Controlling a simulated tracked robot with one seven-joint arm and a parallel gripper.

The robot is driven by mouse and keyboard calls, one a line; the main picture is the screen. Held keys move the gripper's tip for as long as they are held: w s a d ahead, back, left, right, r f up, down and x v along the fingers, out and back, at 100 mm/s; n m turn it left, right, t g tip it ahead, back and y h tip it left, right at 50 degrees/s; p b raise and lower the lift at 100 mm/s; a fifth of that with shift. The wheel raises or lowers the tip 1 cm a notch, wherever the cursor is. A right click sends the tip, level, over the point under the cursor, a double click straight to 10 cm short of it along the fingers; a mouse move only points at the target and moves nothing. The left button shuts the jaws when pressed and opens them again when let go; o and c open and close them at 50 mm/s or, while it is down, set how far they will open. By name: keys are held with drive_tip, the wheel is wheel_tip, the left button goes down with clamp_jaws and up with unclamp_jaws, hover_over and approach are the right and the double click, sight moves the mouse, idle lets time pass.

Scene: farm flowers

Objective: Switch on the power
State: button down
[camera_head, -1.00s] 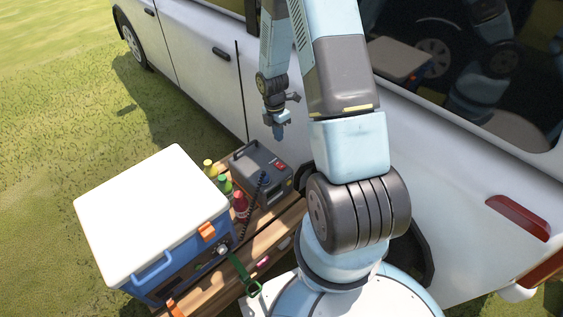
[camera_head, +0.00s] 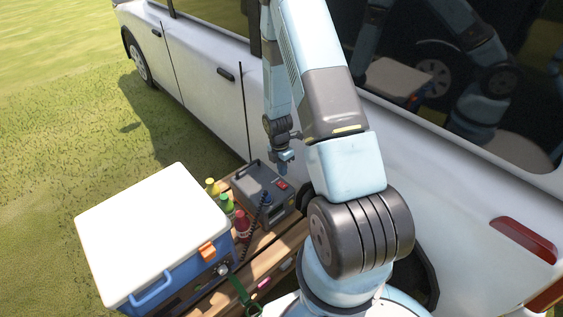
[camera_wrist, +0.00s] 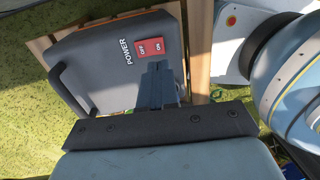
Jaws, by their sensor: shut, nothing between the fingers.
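The grey power box (camera_head: 262,196) stands on the wooden bench beside the van. Its red switch (camera_head: 282,185) shows on the top near the right edge. In the wrist view the power box (camera_wrist: 100,75) has the word POWER beside the red ON/OFF switch (camera_wrist: 147,48). My gripper (camera_head: 283,168) is shut and empty, pointing down just above the switch. In the wrist view my gripper's tips (camera_wrist: 158,66) appear right at the lower edge of the switch. I cannot tell whether they touch it, nor which way the switch is set.
A cooler (camera_head: 150,230) with a white lid fills the left of the bench (camera_head: 275,250). Several coloured bottles (camera_head: 228,203) stand between cooler and power box. A dark coiled cord (camera_head: 260,210) is by the box. The white van (camera_head: 205,95) stands close behind.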

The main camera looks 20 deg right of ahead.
sight(284, 186)
drive_tip(key=shift+s+d+f, duration=0.1)
drive_tip(key=shift+s+f, duration=0.1)
drive_tip(key=shift+f, duration=1.45)
drive_tip(key=shift+s+f, duration=0.15)
drive_tip(key=shift+f, duration=1.5)
drive_tip(key=shift+s, duration=0.1)
drive_tip(key=shift+w+a+r, duration=0.1)
drive_tip(key=shift+w+a, duration=0.05)
drive_tip(key=shift+w, duration=0.25)
drive_tip(key=shift+w+a+r, duration=0.1)
drive_tip(key=shift+w, duration=0.3)
wheel_tip(284, 186, up, 14)
drive_tip(key=s, duration=0.1)
drive_tip(key=shift+s+d, duration=0.3)
